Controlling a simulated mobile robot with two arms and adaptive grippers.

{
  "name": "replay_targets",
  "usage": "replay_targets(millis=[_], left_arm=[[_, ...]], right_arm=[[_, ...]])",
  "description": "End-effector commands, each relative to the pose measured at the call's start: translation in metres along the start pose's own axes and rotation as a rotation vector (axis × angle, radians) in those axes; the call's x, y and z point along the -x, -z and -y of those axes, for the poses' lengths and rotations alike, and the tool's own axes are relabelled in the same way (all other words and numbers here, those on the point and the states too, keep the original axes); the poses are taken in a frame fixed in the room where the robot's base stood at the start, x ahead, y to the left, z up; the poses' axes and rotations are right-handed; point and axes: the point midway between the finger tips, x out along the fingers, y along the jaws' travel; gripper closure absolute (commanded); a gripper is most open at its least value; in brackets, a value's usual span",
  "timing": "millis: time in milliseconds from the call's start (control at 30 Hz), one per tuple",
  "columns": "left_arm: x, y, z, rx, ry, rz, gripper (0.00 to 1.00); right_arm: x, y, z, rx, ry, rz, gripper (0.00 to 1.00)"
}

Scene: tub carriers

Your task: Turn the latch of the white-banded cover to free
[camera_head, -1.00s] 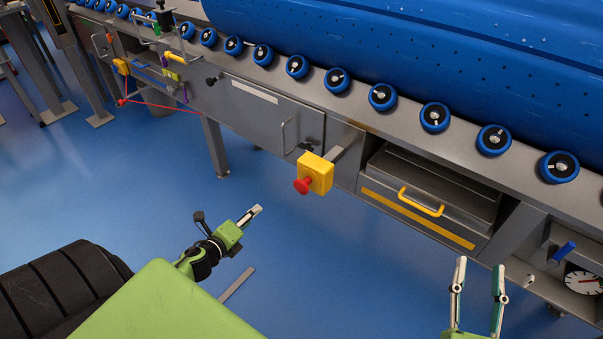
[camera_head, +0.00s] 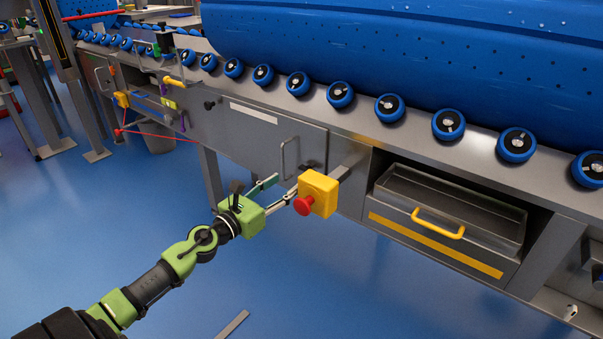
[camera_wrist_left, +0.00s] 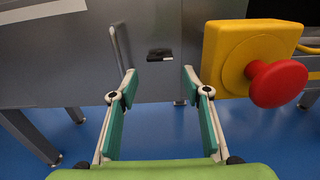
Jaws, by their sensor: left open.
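The white-banded cover (camera_head: 262,135) is a grey door in the bench front with a white strip near its top and a bar handle (camera_head: 290,155). In the left wrist view its black latch (camera_wrist_left: 160,55) lies flat and roughly level, ahead of and between my fingers. My left gripper (camera_head: 287,184) is open and empty in front of the cover's lower right. It also shows in the left wrist view (camera_wrist_left: 159,77), with the latch apart from both fingertips. My right gripper is out of view.
A yellow box (camera_head: 320,193) with a red button (camera_head: 304,205) stands out just right of my left gripper. Further right is an open drawer (camera_head: 455,205) with a yellow handle (camera_head: 438,224). Blue rollers (camera_head: 341,94) line the bench edge.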

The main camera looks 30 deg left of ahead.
Motion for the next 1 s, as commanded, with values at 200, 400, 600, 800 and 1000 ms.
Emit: replay_targets(millis=[200,400,600,800,1000], left_arm=[[-0.035,-0.002,-0.001,0.000,-0.002,0.003,0.56],[-0.063,-0.001,-0.001,0.001,-0.003,0.002,0.56],[-0.081,0.000,-0.001,0.003,-0.003,0.001,0.56],[-0.086,0.000,-0.001,0.002,-0.001,0.000,0.56],[-0.086,0.001,-0.001,0.002,-0.001,-0.001,0.56]], right_arm=[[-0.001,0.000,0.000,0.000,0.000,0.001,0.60],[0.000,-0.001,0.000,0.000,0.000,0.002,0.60],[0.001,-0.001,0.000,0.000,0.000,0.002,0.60],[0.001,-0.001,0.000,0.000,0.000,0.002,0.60],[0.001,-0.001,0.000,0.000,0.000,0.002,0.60]])
